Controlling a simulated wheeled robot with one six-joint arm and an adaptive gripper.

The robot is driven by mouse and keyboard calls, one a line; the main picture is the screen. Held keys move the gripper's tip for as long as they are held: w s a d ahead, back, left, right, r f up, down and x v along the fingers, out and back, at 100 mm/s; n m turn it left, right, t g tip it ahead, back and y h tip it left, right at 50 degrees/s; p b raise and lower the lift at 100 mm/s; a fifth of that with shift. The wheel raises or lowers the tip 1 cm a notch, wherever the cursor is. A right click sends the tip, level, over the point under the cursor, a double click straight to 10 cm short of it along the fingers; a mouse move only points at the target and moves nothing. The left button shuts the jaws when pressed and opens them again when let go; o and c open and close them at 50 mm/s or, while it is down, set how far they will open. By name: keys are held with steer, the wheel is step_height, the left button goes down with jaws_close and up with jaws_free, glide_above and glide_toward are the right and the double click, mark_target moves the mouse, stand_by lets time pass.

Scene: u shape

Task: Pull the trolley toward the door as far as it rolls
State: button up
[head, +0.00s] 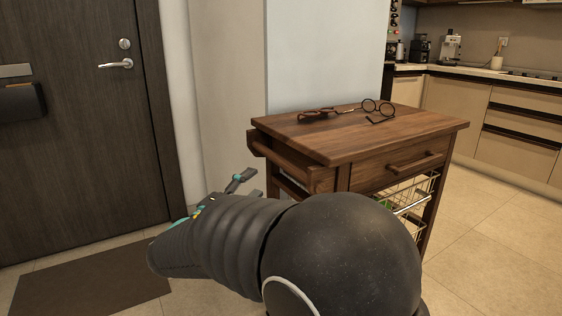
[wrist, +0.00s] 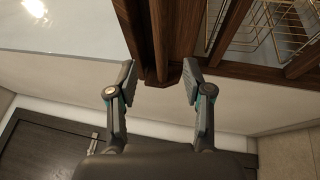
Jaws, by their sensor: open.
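The trolley (head: 390,140) is a dark wooden cart with a flat top, a drawer and a wire basket, standing right of the door (head: 75,110). Its wooden side rail (head: 285,152) faces the door side. In the head view my arm hides most of my gripper; one finger shows left of the trolley, near the rail. In the wrist view my gripper (wrist: 158,78) is open, one finger on each side of a wooden end of the trolley (wrist: 161,72). Gaps show beside both fingers; I cannot tell how deep the wood sits between them.
Two pairs of glasses (head: 370,108) lie on the trolley top. A dark mat (head: 90,278) lies before the door. A pale wall (head: 325,50) stands behind the trolley. Kitchen cabinets (head: 520,125) are at the right, with free tiled floor (head: 500,230) between.

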mark_target(281, 161)
steer(key=p+x, duration=0.1)
steer(key=x, duration=1.1)
steer(key=shift+f, duration=0.1)
jaws_close()
